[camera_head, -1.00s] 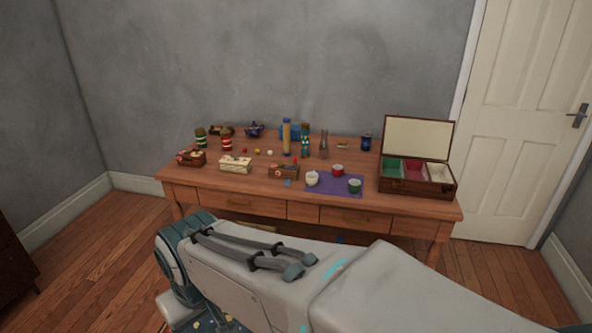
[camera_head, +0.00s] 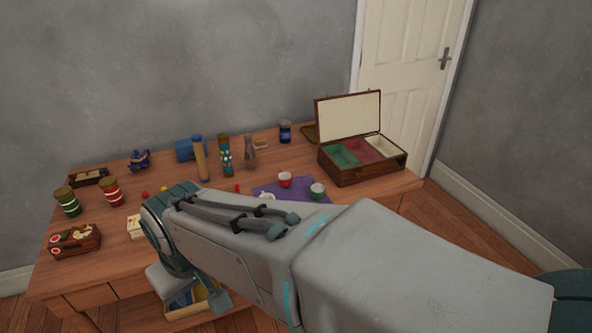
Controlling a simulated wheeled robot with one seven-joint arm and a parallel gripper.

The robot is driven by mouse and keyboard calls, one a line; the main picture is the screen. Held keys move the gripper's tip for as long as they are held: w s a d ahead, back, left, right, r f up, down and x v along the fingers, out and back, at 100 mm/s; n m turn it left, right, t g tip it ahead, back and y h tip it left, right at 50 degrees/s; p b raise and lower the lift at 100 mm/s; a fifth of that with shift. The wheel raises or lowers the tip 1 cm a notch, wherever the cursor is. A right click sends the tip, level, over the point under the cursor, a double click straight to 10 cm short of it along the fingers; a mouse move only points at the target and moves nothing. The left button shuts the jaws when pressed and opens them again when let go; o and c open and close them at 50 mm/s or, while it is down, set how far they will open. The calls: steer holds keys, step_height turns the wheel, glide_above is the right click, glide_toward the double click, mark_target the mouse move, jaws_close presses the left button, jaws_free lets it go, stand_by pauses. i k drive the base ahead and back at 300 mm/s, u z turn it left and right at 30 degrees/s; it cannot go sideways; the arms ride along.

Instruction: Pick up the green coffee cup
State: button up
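The green cup (camera_head: 317,192) is small, with a pale inside, and stands upright at the right part of a purple cloth (camera_head: 292,188) on the wooden table. My arm passes in front of it and hides part of the cloth. A red cup (camera_head: 285,179) stands behind it to the left, and a white cup (camera_head: 266,196) is mostly hidden by my arm. My gripper (camera_head: 192,290) hangs down at the arm's left end, in front of the table's front edge and well left of the green cup. Its fingers are partly hidden, so I cannot tell whether they are open.
An open wooden box (camera_head: 362,170) with coloured compartments stands right of the cups. A tall tan cylinder (camera_head: 199,160), a patterned cylinder (camera_head: 225,156) and a blue jar (camera_head: 285,132) stand behind. Striped jars (camera_head: 111,191) are at the left. The white door (camera_head: 408,80) is at the back right.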

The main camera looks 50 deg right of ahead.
mark_target(317, 190)
steer(key=z, duration=0.85)
steer(key=i, duration=0.8)
steer(key=z, duration=1.1)
steer(key=i, duration=0.2)
steer(key=z, duration=0.1)
